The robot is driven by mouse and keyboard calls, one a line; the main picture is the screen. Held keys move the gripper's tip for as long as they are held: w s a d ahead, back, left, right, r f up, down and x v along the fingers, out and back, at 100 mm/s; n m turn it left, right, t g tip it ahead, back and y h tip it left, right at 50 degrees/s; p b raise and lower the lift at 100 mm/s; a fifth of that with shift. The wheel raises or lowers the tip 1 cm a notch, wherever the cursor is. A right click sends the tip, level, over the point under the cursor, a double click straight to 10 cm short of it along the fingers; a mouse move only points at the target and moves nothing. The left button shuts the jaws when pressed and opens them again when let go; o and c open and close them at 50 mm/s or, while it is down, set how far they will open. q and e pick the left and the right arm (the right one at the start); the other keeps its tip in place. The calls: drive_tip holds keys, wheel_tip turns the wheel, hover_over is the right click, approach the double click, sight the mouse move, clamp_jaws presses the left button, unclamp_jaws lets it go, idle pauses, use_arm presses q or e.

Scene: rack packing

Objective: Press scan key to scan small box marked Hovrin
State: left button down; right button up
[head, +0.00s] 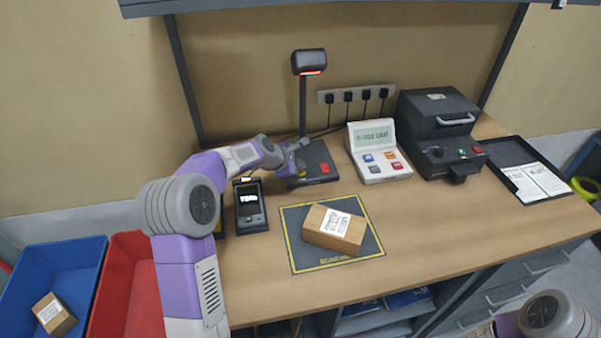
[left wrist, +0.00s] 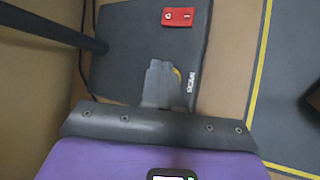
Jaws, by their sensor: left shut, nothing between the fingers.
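A small brown box (head: 320,238) with a white label lies on the dark yellow-edged mat (head: 300,262); its label is too small to read. Behind it stands a scanner with a lit red head (head: 309,63) on a post. The scanner's dark base (head: 322,158) carries a red switch (head: 325,168), also clear in the left wrist view (left wrist: 178,17). My left gripper (left wrist: 160,70) is shut and empty, over the base. A curved yellow piece (left wrist: 177,74) shows beside its fingertips, mostly hidden by them; I cannot tell whether they touch it. My right gripper is out of view.
A handheld device (head: 250,207) stands left of the mat. A white keypad terminal (head: 378,150), a black machine (head: 438,130) and a black tray (head: 508,152) stand to the right. Blue (head: 85,262) and red (head: 125,285) bins are at lower left; the blue one holds a box (head: 54,315).

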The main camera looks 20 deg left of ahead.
use_arm(q)
drive_tip(key=shift+f, duration=0.45)
idle(0.6)
drive_tip(key=shift+r, duration=0.15)
drive_tip(key=shift+r+p, duration=0.65)
drive_tip(key=shift+r, duration=0.05)
wheel_tip(320, 180, up, 5)
drive_tip(key=p, duration=0.5)
idle(0.8)
